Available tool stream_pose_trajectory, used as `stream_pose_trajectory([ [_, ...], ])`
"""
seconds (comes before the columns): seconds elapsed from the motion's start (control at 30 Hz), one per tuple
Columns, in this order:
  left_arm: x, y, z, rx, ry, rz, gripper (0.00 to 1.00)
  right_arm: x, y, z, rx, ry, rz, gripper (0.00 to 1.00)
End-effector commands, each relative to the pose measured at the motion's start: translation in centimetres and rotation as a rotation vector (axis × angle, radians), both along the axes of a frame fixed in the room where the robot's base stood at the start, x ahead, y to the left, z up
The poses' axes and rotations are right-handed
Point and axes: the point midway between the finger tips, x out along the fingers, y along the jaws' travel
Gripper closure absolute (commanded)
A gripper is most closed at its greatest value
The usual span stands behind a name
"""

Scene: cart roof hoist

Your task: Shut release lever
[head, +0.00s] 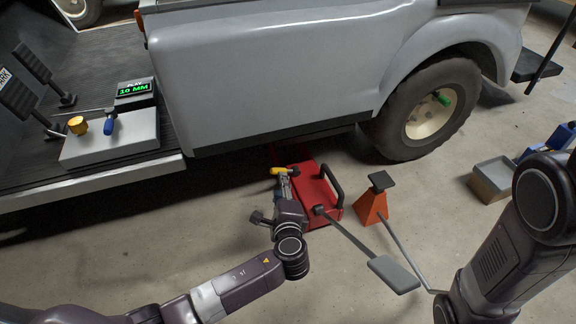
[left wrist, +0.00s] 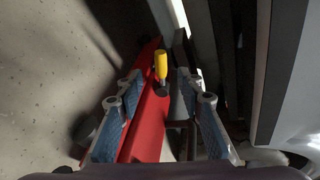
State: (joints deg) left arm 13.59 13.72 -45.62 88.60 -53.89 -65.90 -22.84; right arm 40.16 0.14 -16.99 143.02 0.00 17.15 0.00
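A red floor jack (head: 318,203) sits on the floor beside the grey cart, with a dark loop handle on its right side. The release lever (head: 278,171) has a yellow grip and a dark pivot. It also shows in the left wrist view (left wrist: 161,65), standing up at the red jack body (left wrist: 150,125). My left gripper (head: 284,184) is at the jack's left side, just short of the lever. In the left wrist view its fingers (left wrist: 167,92) are spread, with the lever in the gap ahead; I see no clear contact. My right gripper is out of view.
An orange jack stand (head: 374,208) stands right of the jack. A rod runs from the jack to a grey pedal (head: 393,274). The cart's wheel (head: 425,112) is behind. A grey bin (head: 493,180) stands at right. A display (head: 134,89) reads 10 MM.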

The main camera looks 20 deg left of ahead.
Motion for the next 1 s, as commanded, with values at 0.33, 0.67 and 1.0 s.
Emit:
stream_pose_trajectory([
  [0.33, 4.4, 1.7, -1.7, -0.004, -0.005, -0.001, 0.66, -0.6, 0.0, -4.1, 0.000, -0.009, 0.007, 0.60],
  [0.67, 6.6, 2.5, -2.0, -0.006, -0.003, -0.001, 0.66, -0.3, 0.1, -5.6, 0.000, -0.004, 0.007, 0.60],
  [1.0, 6.7, 2.5, -1.9, -0.006, -0.003, -0.001, 0.72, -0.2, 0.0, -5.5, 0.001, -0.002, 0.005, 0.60],
])
